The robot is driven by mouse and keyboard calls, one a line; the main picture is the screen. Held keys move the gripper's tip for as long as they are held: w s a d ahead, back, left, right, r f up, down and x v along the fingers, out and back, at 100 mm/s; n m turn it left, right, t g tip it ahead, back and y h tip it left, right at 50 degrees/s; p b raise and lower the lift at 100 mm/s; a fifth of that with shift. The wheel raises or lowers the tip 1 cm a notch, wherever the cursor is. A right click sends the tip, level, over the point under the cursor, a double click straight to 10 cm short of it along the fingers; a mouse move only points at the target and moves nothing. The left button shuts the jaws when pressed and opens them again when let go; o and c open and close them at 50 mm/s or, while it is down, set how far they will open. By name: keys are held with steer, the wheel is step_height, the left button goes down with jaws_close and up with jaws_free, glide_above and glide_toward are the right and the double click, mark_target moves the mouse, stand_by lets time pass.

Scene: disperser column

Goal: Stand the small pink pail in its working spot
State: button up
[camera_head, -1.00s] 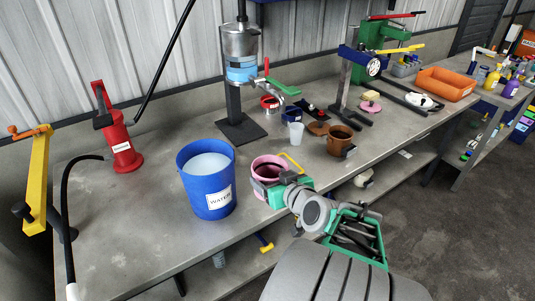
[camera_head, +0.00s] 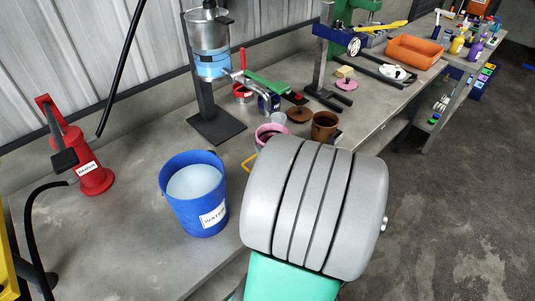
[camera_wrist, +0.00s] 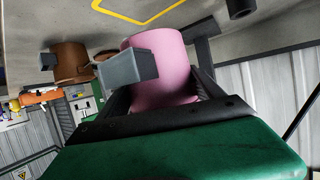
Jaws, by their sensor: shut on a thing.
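The small pink pail (camera_head: 266,131) shows only as a piece of rim in the head view, in front of a whitish cup. My large grey arm link hides the rest and hides my gripper there. In the wrist view the pink pail (camera_wrist: 168,85) fills the middle, and my gripper (camera_wrist: 165,65) is shut on it, a grey finger on each side. Whether the pail touches the bench is unclear. A yellow outline (camera_head: 249,162) is partly visible just left of the pail on the bench; it also shows in the wrist view (camera_wrist: 140,20).
A blue water bucket (camera_head: 197,221) stands left of the pail. A brown mug (camera_head: 324,126) and brown lid (camera_head: 299,115) are close to the right. A red jack-like device (camera_head: 88,165) stands far left.

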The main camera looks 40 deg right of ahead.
steer(key=w+f, duration=0.1)
steer(key=f, duration=0.1)
steer(key=w+d+f, duration=0.1)
steer(key=w+f, duration=0.2)
steer(key=f, duration=0.1)
steer(key=shift+w+d, duration=0.15)
steer(key=shift+d, duration=0.1)
steer(key=shift+f, duration=1.55)
steer(key=o, duration=1.5)
steer(key=shift+r, duration=0.25)
steer(key=b+v, duration=0.1)
steer(key=v, duration=1.1)
steer(key=shift+f, duration=0.1)
